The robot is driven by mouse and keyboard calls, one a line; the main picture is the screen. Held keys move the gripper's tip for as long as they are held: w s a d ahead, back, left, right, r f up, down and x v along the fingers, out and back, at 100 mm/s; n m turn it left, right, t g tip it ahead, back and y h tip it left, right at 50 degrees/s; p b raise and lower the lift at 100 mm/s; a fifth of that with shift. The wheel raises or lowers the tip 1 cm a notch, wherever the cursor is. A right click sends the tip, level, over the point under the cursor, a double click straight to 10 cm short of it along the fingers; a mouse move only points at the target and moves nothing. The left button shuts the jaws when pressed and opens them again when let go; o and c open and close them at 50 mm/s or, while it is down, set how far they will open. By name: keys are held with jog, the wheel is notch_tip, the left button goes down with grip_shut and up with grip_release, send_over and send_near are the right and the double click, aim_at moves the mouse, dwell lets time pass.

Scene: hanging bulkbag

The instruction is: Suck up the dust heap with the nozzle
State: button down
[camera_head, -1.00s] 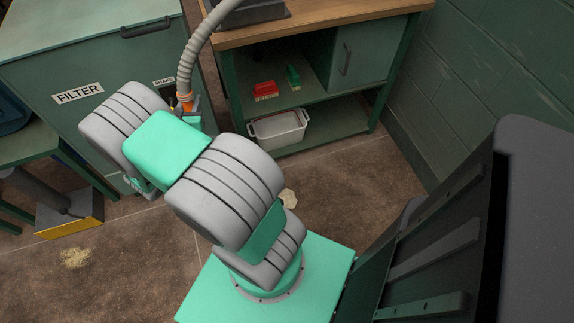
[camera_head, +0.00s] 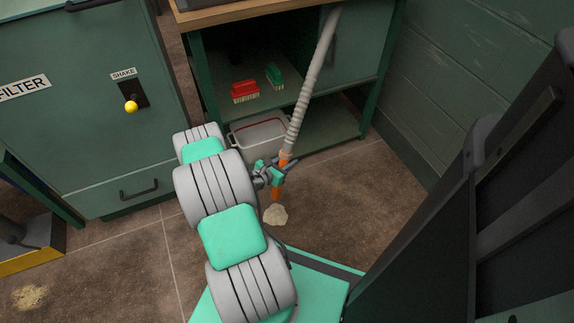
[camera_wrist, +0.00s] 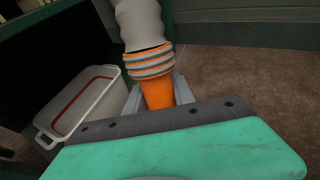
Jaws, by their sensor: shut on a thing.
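The nozzle (camera_head: 277,189) is orange, on the end of a grey ribbed hose (camera_head: 311,82). My gripper (camera_head: 273,172) is shut on the nozzle, which points down. The dust heap (camera_head: 276,214) is a small pale pile on the brown floor, just below the nozzle tip in the head view. Whether the tip touches it I cannot tell. In the wrist view the orange nozzle (camera_wrist: 158,92) shows between the grey fingers, with the hose above; its tip and the heap are hidden.
A second pale patch (camera_head: 29,297) lies on the floor at the lower left. The filter cabinet (camera_head: 95,150) with a yellow knob (camera_head: 131,106) is at left.

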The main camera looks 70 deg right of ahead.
notch_tip(320, 180, down, 12)
jog(key=b, duration=0.9)
jog(key=shift+w+r, duration=0.1)
